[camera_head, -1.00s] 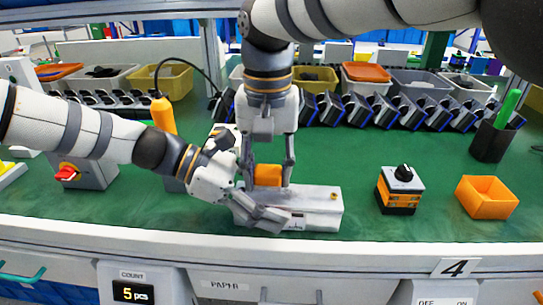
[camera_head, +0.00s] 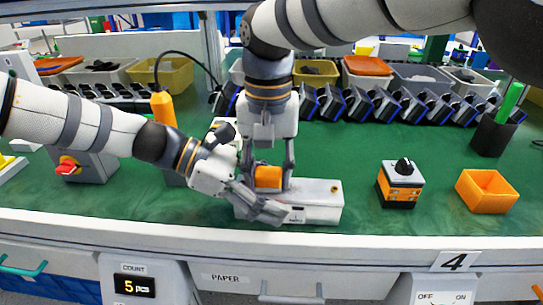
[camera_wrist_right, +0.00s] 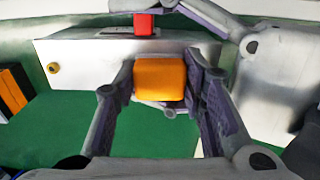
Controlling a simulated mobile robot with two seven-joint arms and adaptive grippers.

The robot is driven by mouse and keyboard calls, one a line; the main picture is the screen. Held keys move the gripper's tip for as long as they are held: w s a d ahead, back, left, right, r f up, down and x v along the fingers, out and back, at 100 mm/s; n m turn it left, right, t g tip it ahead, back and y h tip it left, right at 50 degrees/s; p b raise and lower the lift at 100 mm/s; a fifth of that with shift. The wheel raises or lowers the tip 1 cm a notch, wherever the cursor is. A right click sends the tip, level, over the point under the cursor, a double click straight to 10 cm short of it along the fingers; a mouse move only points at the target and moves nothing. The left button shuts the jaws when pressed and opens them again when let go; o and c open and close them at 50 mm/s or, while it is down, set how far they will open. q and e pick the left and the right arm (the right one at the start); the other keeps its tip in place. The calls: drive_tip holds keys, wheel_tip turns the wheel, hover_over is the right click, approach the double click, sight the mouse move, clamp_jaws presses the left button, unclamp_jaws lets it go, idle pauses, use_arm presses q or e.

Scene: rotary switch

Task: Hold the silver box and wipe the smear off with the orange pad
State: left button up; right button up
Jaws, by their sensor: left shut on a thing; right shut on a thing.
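The silver box (camera_head: 318,205) lies on the green bench top near its front edge. My left gripper (camera_head: 274,213) is shut on the box's left part, and its fingers also show in the right wrist view (camera_wrist_right: 222,22). My right gripper (camera_head: 268,180) points down and is shut on the orange pad (camera_head: 268,176). In the right wrist view the pad (camera_wrist_right: 160,78) sits between the two fingers, overlapping the edge of the silver box (camera_wrist_right: 85,62). I cannot tell whether the pad touches the box. A small red part (camera_wrist_right: 145,23) shows beside the box. I cannot make out a smear.
A black-and-orange rotary switch (camera_head: 401,184) and an empty orange bin (camera_head: 487,191) stand to the right. A grey box with a red knob (camera_head: 68,166) and an orange bottle-like tool (camera_head: 163,108) are at left. A black cup (camera_head: 492,138) stands at far right.

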sight(308, 191)
drive_tip(key=shift+f, duration=0.1)
drive_tip(key=shift+s+d, duration=0.1)
drive_tip(key=shift+d, duration=3.3)
drive_tip(key=shift+a+f, duration=0.15)
drive_tip(key=shift+a, duration=3.35)
drive_tip(key=shift+d+r, duration=0.1)
drive_tip(key=shift+r, duration=3.1)
